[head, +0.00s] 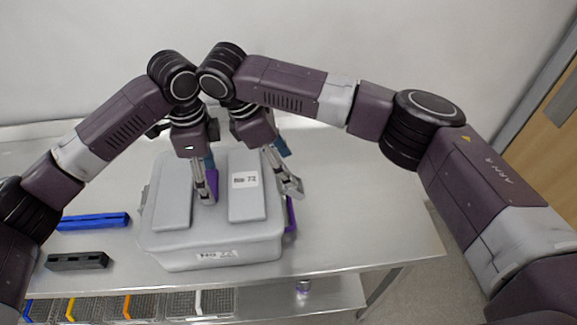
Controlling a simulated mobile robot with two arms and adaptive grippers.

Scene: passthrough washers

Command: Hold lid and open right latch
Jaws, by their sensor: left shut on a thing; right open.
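A grey lidded box (210,237) stands on the metal table, its grey lid (159,205) on top with two long raised panels. My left gripper (207,197) points down at the middle of the lid, between the panels, and is shut on the lid there. What its fingertips grip is mostly hidden. A purple part (212,183) shows beside its fingers. A purple latch (291,214) shows at the box's right side. My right gripper (291,187) is open at the lid's right edge, above and near the latch. I cannot tell whether it touches.
A blue bar (93,221) and a black bar (78,261) lie on the table (370,220) left of the box. The table right of the box is clear. A wall stands behind.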

